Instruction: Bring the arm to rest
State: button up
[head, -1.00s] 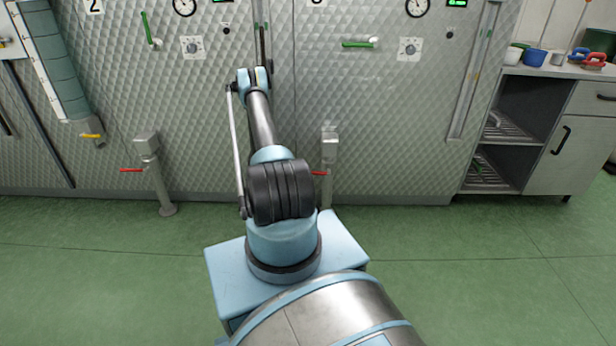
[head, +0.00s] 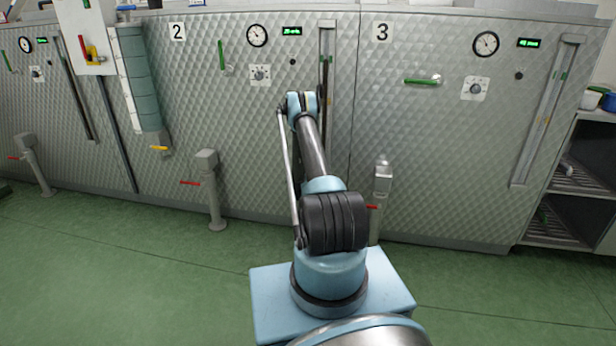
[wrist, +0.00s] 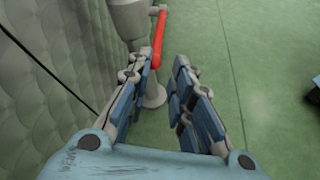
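My arm (head: 316,150) stands on its light-blue base in the middle of the head view. It is folded upward, with its upper joint in front of the quilted metal wall. My gripper is hidden in the head view. In the wrist view my gripper (wrist: 166,66) shows two fingers with blue pads. The fingers are apart, with green floor seen between them, and nothing is held. A red lever (wrist: 159,40) on a grey post (wrist: 133,22) appears beyond the fingertips. I cannot tell whether the fingers touch the post.
The quilted metal wall (head: 440,150) carries gauges, dials and green handles. Grey posts with red levers, such as one left of my arm (head: 213,190), stand before it. A shelf unit (head: 572,180) is at right. The green floor (head: 130,260) is clear at left.

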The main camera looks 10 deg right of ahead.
notch_tip(320, 180, up, 12)
jog(key=w+a+t+y, duration=0.1)
jog(key=w+a, duration=0.1)
jog(key=s+a+r+m+t+y, duration=0.1)
jog(key=s+a+r, duration=0.25)
jog(key=r, duration=0.45)
jog(key=s+a+r+m+t+y, duration=0.1)
jog(key=s+a+r+m+y, duration=0.1)
jog(key=s+r, duration=0.45)
jog(key=s+a+r+m+y, duration=0.1)
jog(key=s+a+r, duration=0.2)
jog(key=r, duration=0.7)
jog(key=s+a+r+m+t+y, duration=0.1)
jog(key=s+a+r+y, duration=0.2)
jog(key=s, duration=0.6)
jog(key=s+a+r+m+t+y, duration=0.1)
jog(key=s+a+r+m, duration=0.3)
jog(key=s, duration=0.6)
jog(key=s+a+f+y, duration=0.1)
jog(key=s+a+f, duration=0.1)
jog(key=s, duration=0.3)
jog(key=s+a+f+m+y, duration=0.1)
jog(key=s+a+f, duration=0.2)
jog(key=s, duration=0.3)
jog(key=s+a+f+t+y, duration=0.1)
jog(key=s+a+f, duration=0.1)
jog(key=s+a, duration=0.2)
jog(key=shift+s+f, duration=0.4)
jog(key=shift+s, duration=0.75)
